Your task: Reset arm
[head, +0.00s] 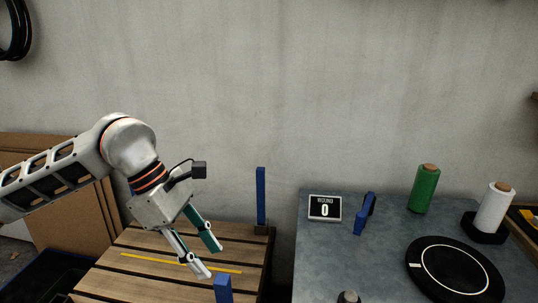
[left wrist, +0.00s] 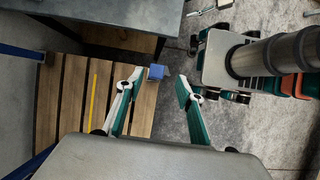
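My left arm comes in from the left in the head view. Its left gripper (head: 208,260) hangs over a wooden slatted pallet (head: 130,268), fingers spread apart and nothing between them. In the left wrist view the same gripper (left wrist: 157,88) is also open and empty. The top of a blue post (left wrist: 155,72) shows near one finger there. The blue post by the pallet's front (head: 223,290) is close to the fingertips in the head view; I cannot tell whether they touch.
Another blue post (head: 261,196) stands behind the pallet. Cardboard (head: 75,200) leans at left.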

